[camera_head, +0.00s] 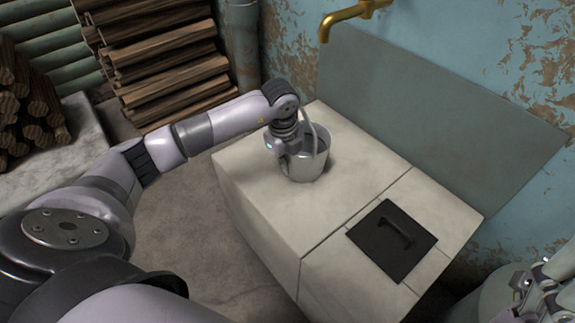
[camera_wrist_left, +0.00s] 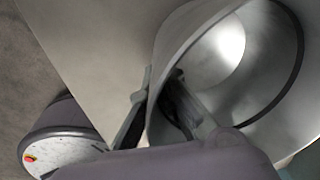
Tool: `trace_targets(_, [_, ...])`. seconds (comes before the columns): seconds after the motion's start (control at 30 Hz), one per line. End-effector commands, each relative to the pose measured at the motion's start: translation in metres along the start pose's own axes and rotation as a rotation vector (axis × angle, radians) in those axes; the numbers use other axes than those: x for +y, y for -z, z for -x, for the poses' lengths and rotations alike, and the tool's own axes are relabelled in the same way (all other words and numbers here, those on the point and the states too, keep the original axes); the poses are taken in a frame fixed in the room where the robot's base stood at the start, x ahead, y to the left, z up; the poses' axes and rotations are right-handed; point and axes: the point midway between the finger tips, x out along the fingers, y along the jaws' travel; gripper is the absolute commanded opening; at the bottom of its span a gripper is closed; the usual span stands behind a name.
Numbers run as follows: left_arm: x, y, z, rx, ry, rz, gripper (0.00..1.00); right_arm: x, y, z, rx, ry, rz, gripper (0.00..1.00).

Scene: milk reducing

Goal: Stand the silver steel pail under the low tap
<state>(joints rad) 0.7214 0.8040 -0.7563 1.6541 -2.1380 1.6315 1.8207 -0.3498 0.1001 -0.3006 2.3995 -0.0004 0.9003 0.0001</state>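The silver steel pail (camera_head: 305,167) is at the far left part of the pale stone counter, close to upright; I cannot tell whether its base touches the top. My left gripper (camera_head: 286,150) is at its near-left rim. In the left wrist view the left gripper (camera_wrist_left: 163,85) has one finger outside the pail wall and one inside, closed on the rim. The pail's bright inside (camera_wrist_left: 225,50) looks empty. A brass tap (camera_head: 345,17) juts from the wall above and beyond the pail. My right gripper (camera_head: 540,290) is partly visible at the lower right, its fingers unclear.
The stone counter (camera_head: 345,215) has bare room to the right of the pail. A black plate with a handle (camera_head: 392,241) lies on its near right part. A grey panel (camera_head: 430,125) backs the counter. Stacked firewood (camera_head: 165,65) stands at the far left.

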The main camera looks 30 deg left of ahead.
Motion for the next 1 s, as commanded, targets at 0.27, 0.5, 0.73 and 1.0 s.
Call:
trace_targets(0.27, [0.000, 0.000, -0.001, 0.000, -0.001, 0.000, 0.16, 0.000, 0.000, 0.000, 0.000, 0.000, 0.000, 0.62])
trace_targets(0.5, [0.000, 0.000, -0.001, 0.000, 0.000, 0.000, 0.25, 0.000, 0.000, 0.000, 0.000, 0.000, 0.000, 0.62])
trace_targets(0.73, [0.000, 0.000, 0.002, -0.001, 0.001, 0.000, 0.25, 0.000, 0.000, -0.001, 0.000, 0.000, 0.000, 0.62])
trace_targets(1.0, [-0.001, -0.001, 0.049, -0.002, 0.002, 0.000, 0.25, 0.000, 0.005, -0.023, 0.000, 0.000, 0.000, 0.62])
